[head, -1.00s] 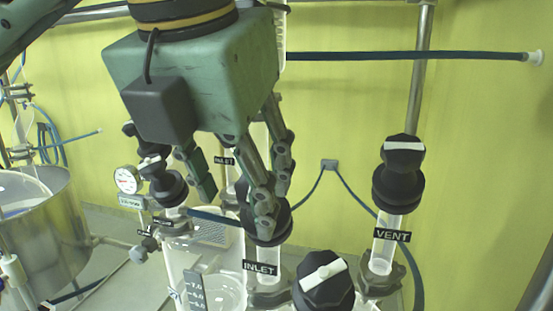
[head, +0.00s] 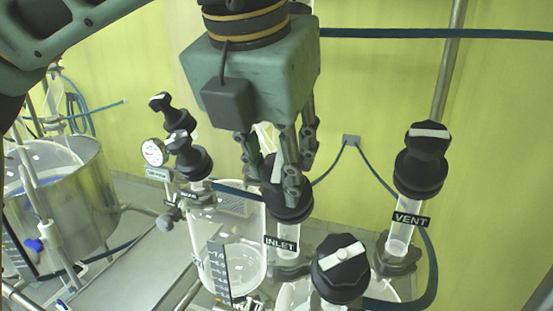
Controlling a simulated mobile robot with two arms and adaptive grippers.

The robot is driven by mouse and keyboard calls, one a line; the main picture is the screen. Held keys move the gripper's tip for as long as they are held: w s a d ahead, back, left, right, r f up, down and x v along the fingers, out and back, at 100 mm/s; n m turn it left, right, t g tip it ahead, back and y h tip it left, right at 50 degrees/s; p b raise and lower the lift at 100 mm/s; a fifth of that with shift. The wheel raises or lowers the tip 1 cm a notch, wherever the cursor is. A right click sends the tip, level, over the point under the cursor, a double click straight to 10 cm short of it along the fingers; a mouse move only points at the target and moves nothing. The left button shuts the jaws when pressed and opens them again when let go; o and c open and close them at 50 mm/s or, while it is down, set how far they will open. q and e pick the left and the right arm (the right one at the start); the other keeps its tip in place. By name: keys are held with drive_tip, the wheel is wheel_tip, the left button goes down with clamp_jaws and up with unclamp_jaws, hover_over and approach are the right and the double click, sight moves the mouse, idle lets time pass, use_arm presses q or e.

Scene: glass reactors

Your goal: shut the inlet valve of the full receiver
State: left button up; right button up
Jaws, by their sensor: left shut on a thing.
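My left gripper (head: 272,170) reaches down from the top and is shut on the black knob of an inlet valve (head: 290,208). Its fingers hide most of the knob; part of a white mark shows between them. Below the valve, a clear tube carries an INLET label (head: 280,244). A clear glass receiver (head: 258,258) with a dark graduated scale (head: 219,268) stands just left of that tube. I cannot tell its liquid level clearly. A second glass vessel at the lower right is cut off by the frame. My right gripper is not in view.
A VENT valve (head: 421,172) stands right of the gripper. A black knob with a white bar (head: 341,268) stands close in front. Other black valves (head: 190,160) and a gauge (head: 153,152) are at left. A steel vessel (head: 75,195) stands farther left.

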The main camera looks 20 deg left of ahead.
use_arm(q)
drive_tip(key=c, duration=0.3)
drive_tip(key=shift+c, duration=0.3)
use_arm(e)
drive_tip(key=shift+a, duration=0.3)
use_arm(q)
drive_tip(key=shift+m, duration=0.3)
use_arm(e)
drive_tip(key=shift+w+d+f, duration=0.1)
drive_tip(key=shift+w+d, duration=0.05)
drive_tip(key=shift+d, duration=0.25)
